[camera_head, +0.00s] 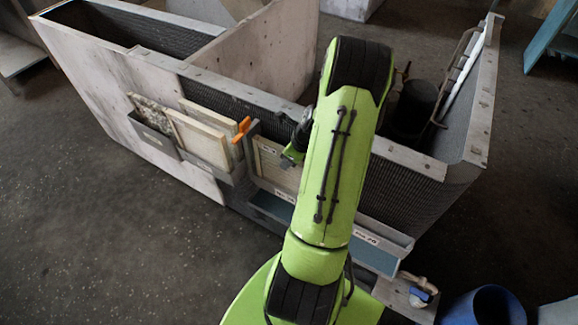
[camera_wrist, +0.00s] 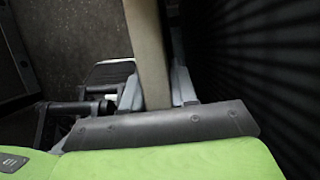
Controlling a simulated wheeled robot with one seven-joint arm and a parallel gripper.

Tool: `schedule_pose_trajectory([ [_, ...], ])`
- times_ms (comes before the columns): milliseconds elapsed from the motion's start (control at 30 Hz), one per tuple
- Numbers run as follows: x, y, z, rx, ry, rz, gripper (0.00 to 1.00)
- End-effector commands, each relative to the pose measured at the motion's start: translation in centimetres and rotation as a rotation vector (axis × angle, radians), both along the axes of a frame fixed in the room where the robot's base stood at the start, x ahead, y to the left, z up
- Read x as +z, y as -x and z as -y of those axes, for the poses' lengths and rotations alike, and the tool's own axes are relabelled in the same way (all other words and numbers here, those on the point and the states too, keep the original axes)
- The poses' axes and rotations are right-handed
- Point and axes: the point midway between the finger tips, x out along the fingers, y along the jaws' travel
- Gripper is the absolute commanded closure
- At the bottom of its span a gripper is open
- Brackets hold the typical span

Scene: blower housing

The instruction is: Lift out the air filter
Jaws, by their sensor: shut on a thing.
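The air filter (camera_head: 268,163), a pale framed panel, stands upright in a slot on the housing's near side, partly hidden by my arm. My gripper (camera_head: 293,157) is at its right part, mostly hidden behind my green arm. In the wrist view my gripper (camera_wrist: 156,92) is shut on the filter's pale edge (camera_wrist: 150,45), with one finger on each side. Whether the filter is raised from its seat I cannot tell. An orange lever (camera_head: 241,130) stands at the slot's left end.
A side rack (camera_head: 212,152) left of the slot holds a grey, dirty-looking panel (camera_head: 153,115) and a pale framed panel (camera_head: 201,138). A shallow blue tray (camera_head: 271,206) is below the slot. A blue bin (camera_head: 487,307) stands at lower right. The floor at left is clear.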

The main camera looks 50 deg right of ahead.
Motion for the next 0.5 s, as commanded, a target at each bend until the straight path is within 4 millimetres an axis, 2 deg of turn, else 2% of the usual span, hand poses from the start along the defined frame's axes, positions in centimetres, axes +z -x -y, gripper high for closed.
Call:
schedule_pose_trajectory([
  [167,2.3,0.0,-0.3,-0.001,0.004,0.001,1.0],
  [467,7.8,0.0,-0.3,0.0,0.004,0.001,1.0],
  [500,7.7,0.0,-1.2,0.003,0.0,0.0,1.0],
])
